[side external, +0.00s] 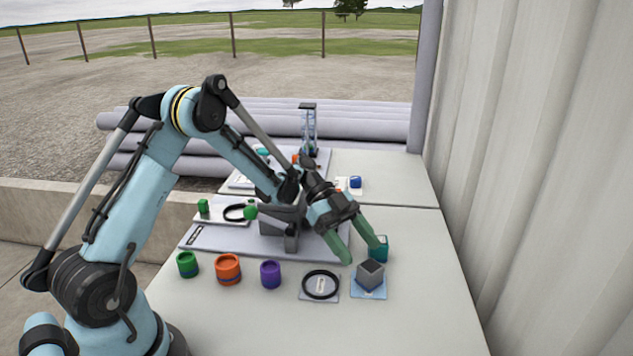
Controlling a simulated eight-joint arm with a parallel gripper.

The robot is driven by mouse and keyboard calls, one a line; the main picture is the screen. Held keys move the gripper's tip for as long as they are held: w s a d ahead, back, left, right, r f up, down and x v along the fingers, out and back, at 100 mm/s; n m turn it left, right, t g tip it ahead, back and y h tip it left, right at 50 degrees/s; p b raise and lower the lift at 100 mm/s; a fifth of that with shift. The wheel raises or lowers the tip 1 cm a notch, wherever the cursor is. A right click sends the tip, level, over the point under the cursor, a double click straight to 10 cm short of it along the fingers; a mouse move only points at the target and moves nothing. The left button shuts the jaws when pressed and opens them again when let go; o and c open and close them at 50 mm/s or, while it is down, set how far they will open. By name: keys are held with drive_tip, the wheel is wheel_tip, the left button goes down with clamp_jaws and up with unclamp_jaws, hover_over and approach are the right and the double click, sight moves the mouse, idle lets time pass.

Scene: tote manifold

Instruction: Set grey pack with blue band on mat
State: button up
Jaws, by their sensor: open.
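A grey cube-shaped pack (370,273) sits on a small light blue square mat (378,294) at the front right of the table. It looks slightly turned on the mat, and I cannot make out a blue band at this size. My gripper (363,252) is open, its two green fingers apart and pointing down, just behind and above the grey pack. Nothing shows between the fingers. I cannot tell whether a finger touches the pack.
A teal block (379,251) stands behind the pack, partly covered by the right finger. A black ring (320,285) lies on a pale pad to the left. Purple (270,274), orange (228,269) and green (187,264) cylinders stand farther left. The table's right side is clear, before a corrugated wall.

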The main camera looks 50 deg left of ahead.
drive_tip(key=shift+v, duration=1.15)
drive_tip(key=s+d+r+n+t+y, duration=0.25)
drive_tip(key=s+r+n+y, duration=0.25)
drive_tip(key=r+n, duration=0.35)
drive_tip(key=s+a+n+t+y, duration=0.2)
drive_tip(key=s+n+t+y, duration=0.2)
drive_tip(key=s+n+y, duration=0.3)
drive_tip(key=shift+s+a+f+n+t, duration=0.35)
drive_tip(key=shift+s+n, duration=0.25)
drive_tip(key=shift+n, duration=0.65)
